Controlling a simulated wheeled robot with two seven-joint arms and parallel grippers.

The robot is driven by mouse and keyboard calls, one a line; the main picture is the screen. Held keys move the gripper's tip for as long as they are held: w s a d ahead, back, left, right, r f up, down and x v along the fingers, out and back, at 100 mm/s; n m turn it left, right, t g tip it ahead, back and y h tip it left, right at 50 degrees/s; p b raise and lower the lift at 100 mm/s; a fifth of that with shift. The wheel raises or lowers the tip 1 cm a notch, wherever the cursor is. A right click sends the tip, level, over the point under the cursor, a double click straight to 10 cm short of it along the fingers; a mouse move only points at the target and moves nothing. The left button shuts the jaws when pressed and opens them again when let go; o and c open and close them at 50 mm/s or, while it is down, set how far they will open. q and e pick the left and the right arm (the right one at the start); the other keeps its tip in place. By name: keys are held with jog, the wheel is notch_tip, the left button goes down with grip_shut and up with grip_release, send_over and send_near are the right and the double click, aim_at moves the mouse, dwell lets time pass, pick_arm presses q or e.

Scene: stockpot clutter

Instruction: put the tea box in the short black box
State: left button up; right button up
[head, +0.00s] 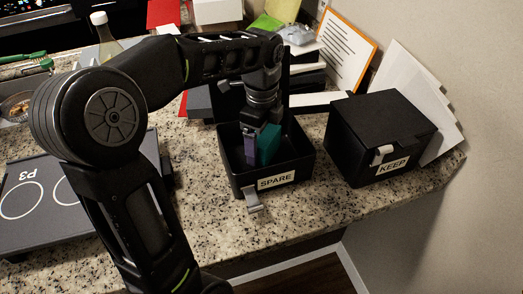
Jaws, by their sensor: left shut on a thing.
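My left gripper (260,125) reaches down into an open black box labelled SPARE (236,184). It is shut on the tea box (268,145), which shows a teal face beside a purple part; I cannot tell whether the purple part belongs to the same box. The tea box is inside the walls of the SPARE box, near its middle. Whether it touches the floor of the box is hidden. A second black box, labelled KEEP (372,125), stands to the right with its lid closed. My right gripper is not in view.
Papers and an orange-edged sheet (345,45) lean behind the boxes. A dark board marked P3 (75,205) lies at the left. A bottle (105,40) stands at the back left. The granite counter (330,205) is clear in front of the boxes, up to its front edge.

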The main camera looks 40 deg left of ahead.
pick_arm(q)
jog(key=shift+f, duration=1.65)
jog(key=shift+f, duration=0.1)
jog(key=o, duration=1.3)
jog(key=shift+o, duration=0.2)
